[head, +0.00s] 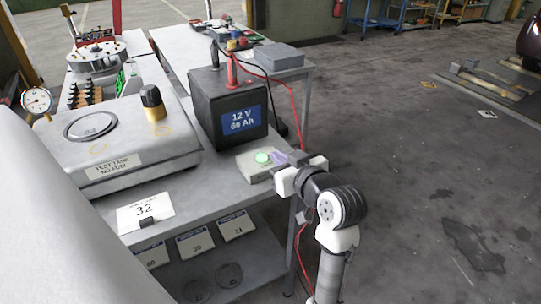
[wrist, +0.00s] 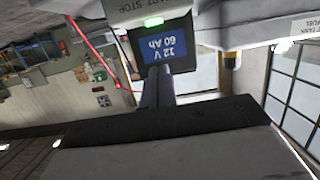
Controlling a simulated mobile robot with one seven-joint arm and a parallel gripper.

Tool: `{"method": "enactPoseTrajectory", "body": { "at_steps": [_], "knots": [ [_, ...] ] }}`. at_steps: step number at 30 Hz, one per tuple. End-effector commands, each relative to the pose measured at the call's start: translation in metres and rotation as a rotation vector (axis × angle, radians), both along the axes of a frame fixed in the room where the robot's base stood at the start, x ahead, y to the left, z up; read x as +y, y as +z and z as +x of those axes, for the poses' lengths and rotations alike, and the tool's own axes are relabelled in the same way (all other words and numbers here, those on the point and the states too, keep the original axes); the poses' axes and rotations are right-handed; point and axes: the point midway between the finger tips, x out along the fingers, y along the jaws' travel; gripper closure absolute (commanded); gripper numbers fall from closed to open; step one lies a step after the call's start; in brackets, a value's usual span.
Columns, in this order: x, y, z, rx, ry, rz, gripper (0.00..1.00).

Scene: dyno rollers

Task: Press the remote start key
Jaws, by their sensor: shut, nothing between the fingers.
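The remote start key is a green lit button (head: 263,158) on a small light box (head: 246,168), on the bench at the foot of the battery. My gripper (head: 279,158) is shut and empty, just right of the key in the head view. Its fingers (wrist: 159,70) also show in the wrist view, pointing up toward the battery label, apart from the key in that picture. Whether the tips touch the box cannot be told.
The black 12 V battery (head: 228,105) stands right behind the box, with red leads on top. A test tank (head: 120,140) and a card reading 32 (head: 146,211) are to the left. Open floor (head: 430,190) lies to the right of the bench.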

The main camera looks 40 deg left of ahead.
Motion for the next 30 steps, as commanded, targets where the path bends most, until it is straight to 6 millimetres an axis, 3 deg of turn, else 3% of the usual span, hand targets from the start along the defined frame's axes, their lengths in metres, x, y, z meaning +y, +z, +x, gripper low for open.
{"method": "enactPoseTrajectory", "body": {
  "at_steps": [7, 30],
  "knots": [
    [-0.022, 0.007, -0.009, -0.001, 0.000, 0.002, 1.00],
    [-0.023, 0.007, -0.010, -0.001, 0.000, 0.002, 1.00]
  ]
}}
